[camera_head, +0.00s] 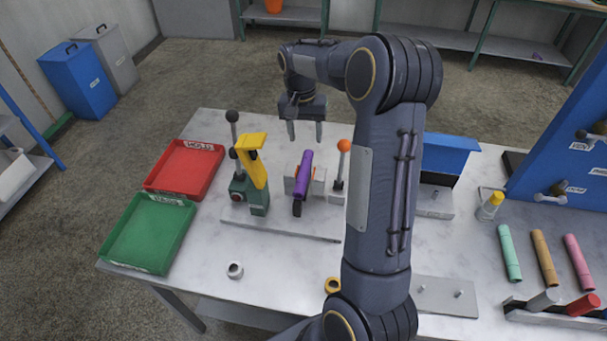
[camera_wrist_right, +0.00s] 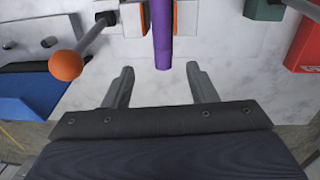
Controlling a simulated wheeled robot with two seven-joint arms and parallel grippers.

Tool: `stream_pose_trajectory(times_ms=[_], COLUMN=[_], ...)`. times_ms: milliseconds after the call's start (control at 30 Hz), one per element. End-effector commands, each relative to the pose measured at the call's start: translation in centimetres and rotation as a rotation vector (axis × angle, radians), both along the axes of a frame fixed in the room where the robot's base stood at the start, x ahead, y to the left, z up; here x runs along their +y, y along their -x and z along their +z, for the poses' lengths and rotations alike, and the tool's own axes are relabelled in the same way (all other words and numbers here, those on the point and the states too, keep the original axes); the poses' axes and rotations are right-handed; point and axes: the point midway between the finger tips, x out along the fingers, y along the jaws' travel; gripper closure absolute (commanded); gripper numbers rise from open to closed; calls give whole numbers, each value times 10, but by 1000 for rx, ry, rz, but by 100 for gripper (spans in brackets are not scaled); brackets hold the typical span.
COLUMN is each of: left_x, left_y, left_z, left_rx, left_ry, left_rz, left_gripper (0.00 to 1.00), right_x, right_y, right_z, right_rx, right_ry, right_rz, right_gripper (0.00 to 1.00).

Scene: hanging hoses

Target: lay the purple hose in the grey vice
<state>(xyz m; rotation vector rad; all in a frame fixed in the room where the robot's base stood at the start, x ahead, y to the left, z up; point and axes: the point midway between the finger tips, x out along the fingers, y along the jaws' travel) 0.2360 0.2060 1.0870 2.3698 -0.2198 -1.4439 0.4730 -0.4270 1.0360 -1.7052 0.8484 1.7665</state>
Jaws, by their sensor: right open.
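The purple hose (camera_head: 305,165) lies in the grey vice (camera_head: 318,186), between its two orange-faced jaws. In the wrist view the hose (camera_wrist_right: 162,40) runs between the orange pads of the vice (camera_wrist_right: 187,18), and one end sticks out towards my gripper. I cannot tell whether the pads press on it. My right gripper (camera_head: 305,132) is open and empty, apart from the hose, behind the vice in the head view. Its fingers (camera_wrist_right: 158,70) are spread, with the hose end between and beyond their tips in the wrist view. My left gripper is not in view.
An orange-knobbed lever (camera_head: 343,146) stands right of the vice. A green device with a yellow arm (camera_head: 255,165) stands left of it. Red (camera_head: 150,184) and green trays (camera_head: 107,255) lie at the left. Several coloured hoses (camera_head: 543,257) lie at the right.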

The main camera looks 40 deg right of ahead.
Motion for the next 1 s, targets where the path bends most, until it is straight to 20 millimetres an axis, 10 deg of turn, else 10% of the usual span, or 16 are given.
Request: stream_pose_trajectory(times_ms=[1000], left_x=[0], left_y=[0], left_z=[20], left_rx=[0], left_ry=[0], left_rz=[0], left_gripper=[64], right_x=[-13], right_y=[-9], right_z=[-94], right_rx=[36], right_ry=[32], right_rz=[-37], right_gripper=[48])
